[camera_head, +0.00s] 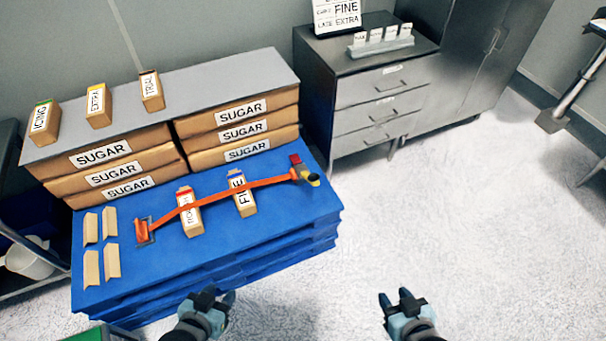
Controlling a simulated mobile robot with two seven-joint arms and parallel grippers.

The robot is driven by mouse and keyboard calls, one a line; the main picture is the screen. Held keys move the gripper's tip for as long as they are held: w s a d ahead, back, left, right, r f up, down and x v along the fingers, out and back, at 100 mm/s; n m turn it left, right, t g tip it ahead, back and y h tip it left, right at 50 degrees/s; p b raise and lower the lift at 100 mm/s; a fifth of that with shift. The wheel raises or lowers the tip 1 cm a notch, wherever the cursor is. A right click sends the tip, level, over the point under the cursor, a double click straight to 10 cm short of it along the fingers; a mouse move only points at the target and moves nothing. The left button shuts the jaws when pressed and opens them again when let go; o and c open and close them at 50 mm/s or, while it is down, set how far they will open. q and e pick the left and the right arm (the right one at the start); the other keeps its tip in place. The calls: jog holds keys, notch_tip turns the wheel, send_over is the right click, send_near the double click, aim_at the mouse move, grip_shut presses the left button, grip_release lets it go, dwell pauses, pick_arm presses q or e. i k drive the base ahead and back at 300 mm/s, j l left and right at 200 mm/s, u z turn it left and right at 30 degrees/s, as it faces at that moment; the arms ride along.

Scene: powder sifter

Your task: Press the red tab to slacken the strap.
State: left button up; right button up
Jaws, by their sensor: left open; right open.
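An orange strap (216,193) runs across the blue stack (180,262) from a metal anchor plate at left to a buckle at right. The red tab (295,159) stands up at the strap's right end, beside a yellow-ended part (313,180). The strap passes over two small cartons, one with a red top (190,219) and one labelled FINE (243,203). My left gripper (213,298) is open and empty in front of the stack's near edge. My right gripper (398,299) is open and empty over the floor, to the right of the stack.
Sacks labelled SUGAR (238,132) rise behind the strap, under a grey board (210,88) bearing three cartons. Several tan angle pieces (91,268) lie at the stack's left. A grey drawer cabinet (385,95) stands behind right. The floor (460,220) at right is clear.

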aim_at(294, 158)
jog(key=i+l+z, duration=0.2)
jog(key=i, duration=0.5)
jog(key=i+z, duration=0.15)
jog(key=i, duration=0.6)
